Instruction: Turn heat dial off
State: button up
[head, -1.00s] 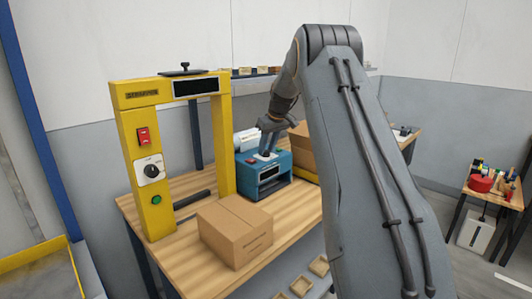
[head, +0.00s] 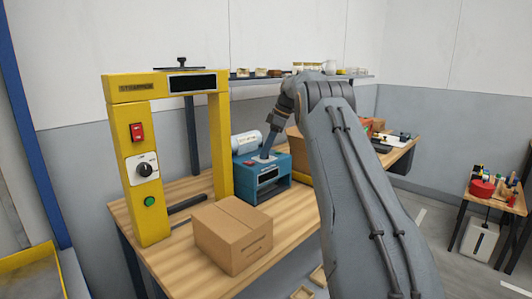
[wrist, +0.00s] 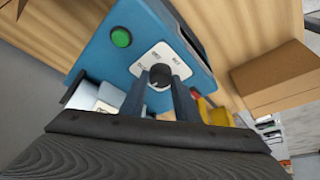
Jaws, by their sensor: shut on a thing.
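A blue machine (head: 262,188) stands on the wooden bench, behind a cardboard box. In the wrist view, its top face (wrist: 105,62) carries a white plate (wrist: 147,58) with printed markings and a round black dial (wrist: 160,76). My gripper (wrist: 160,86) has its two fingers on either side of this dial and is shut on it. In the head view, my gripper (head: 265,153) reaches down to the top of the blue machine and hides the dial. The lettering is too small to read surely, and the dial's pointer setting is unclear.
A yellow frame (head: 219,140) stands at the left with a red switch (head: 137,131), another black dial (head: 144,169) and a green button (head: 149,201). The cardboard box (head: 233,236) sits in front. A green button (wrist: 121,38) is beside the gripped dial.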

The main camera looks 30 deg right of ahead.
jog(key=shift+d+n+g, duration=0.1)
jog(key=shift+n+g, duration=0.2)
jog(key=shift+n, duration=0.4)
jog(key=o, duration=1)
jog(key=shift+o, duration=0.2)
jog(key=shift+d+r+b, duration=0.25)
jog(key=shift+r+b, duration=0.2)
jog(key=shift+b, duration=0.25)
jog(key=s+d+p, duration=0.2)
jog(key=s+d, duration=0.3)
jog(key=d, duration=0.5)
jog(key=shift+d+r+p, duration=0.15)
jog(key=shift+d+p, duration=0.15)
jog(key=shift+d, duration=0.1)
